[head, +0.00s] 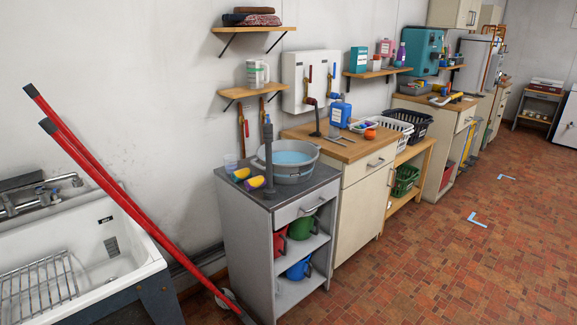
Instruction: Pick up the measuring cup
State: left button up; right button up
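A small clear cup (231,162) stands on the grey cabinet top, at the left of a round grey tub (287,172) of water. A white jug (257,74) with a printed mark stands on the lower wall shelf above. Either could be the measuring cup; I cannot tell which from this view. Neither of my grippers is in view.
Long red handles (105,180) slant across the left, before a white sink (100,245). The grey cabinet (250,235) holds green, red and blue containers on open shelves. A wooden counter (345,150) adjoins it. The tiled floor (430,260) at right is mostly clear.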

aim_at(231, 164)
jog(key=i+l+u, duration=0.1)
jog(key=i, duration=0.8)
